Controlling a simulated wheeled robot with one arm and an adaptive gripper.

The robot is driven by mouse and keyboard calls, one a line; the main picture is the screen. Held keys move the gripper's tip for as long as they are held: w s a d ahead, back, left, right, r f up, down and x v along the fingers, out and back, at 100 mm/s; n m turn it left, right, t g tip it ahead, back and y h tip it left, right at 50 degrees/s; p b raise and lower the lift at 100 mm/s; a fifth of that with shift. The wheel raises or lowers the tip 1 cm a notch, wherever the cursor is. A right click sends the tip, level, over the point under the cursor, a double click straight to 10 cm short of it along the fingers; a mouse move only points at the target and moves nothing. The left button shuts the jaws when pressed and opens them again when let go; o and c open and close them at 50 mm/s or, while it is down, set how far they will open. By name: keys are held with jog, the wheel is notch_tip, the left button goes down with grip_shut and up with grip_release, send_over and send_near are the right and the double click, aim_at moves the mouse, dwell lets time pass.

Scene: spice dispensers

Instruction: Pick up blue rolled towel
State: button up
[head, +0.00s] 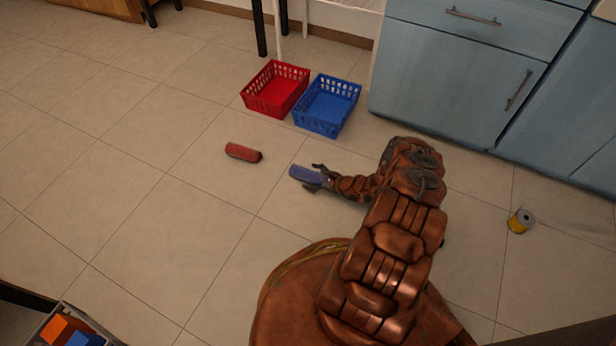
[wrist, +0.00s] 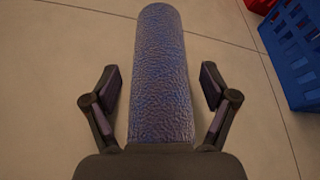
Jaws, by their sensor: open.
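The blue rolled towel (head: 305,174) lies on the tiled floor in the head view, in front of the baskets. In the wrist view the towel (wrist: 161,75) runs lengthwise up the middle, its near end hidden by my gripper's body. My gripper (wrist: 159,87) is open, with one finger on each side of the towel and a visible gap on both sides. In the head view my gripper (head: 318,178) is low, at the right end of the towel.
A red rolled towel (head: 243,152) lies to the left on the floor. A red basket (head: 262,101) and a blue basket (head: 318,122) stand behind. A yellow-and-grey can-like object (head: 520,221) is at right, near blue cabinets (head: 450,75).

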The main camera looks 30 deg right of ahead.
jog(key=c, duration=1.3)
jog(key=shift+c, duration=0.2)
jog(key=shift+r, duration=0.1)
